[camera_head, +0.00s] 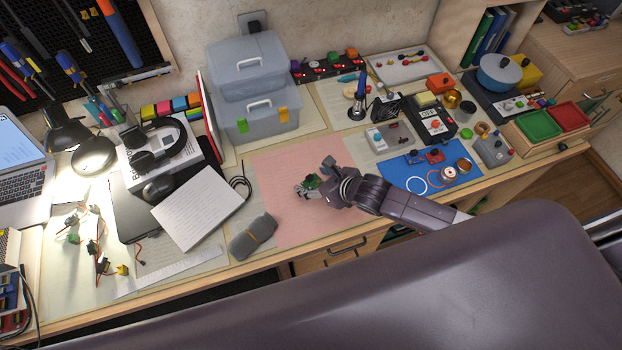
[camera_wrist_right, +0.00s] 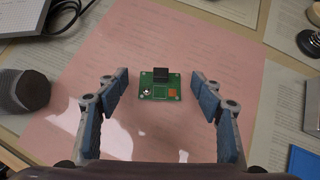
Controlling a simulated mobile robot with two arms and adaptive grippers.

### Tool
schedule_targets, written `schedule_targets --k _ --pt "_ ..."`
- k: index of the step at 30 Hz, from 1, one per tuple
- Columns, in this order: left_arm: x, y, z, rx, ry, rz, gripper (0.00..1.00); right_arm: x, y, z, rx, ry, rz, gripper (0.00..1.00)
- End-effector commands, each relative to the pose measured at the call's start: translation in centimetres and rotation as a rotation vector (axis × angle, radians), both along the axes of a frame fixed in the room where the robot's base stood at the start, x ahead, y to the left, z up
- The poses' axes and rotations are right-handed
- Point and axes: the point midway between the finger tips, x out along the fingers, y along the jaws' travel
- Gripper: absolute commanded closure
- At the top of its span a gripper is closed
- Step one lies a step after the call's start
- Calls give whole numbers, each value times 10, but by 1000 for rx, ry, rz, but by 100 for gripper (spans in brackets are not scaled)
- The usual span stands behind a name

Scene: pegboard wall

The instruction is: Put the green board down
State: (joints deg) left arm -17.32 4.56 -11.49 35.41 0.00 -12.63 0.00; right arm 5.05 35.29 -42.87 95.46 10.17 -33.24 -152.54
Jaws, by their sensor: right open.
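In the head view the green board (camera_head: 311,182) shows small at the fingertips. My right gripper (camera_head: 310,188) is over the pink sheet (camera_head: 285,220). Its blue-padded fingers (camera_wrist_right: 162,97) are spread open and apart from the board. My left gripper is not in view.
A grey rolled case (camera_head: 252,237) and white papers (camera_head: 198,207) lie left of the pink sheet. A blue mat (camera_head: 430,172) with small parts lies to the right. Clear storage boxes (camera_head: 252,90) stand behind. The pink sheet is otherwise clear.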

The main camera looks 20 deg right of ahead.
Motion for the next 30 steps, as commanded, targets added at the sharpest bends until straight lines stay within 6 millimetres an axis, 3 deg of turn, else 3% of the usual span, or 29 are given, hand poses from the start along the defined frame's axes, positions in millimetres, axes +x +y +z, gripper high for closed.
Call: schedule_targets --k 8,20,30 --pt "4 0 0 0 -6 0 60 1 1 -1 0 -1 0 40" --pt "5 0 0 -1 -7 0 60 1 0 -1 0 -1 0 82" --pt "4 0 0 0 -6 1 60 2 0 6 -1 -4 1 82"
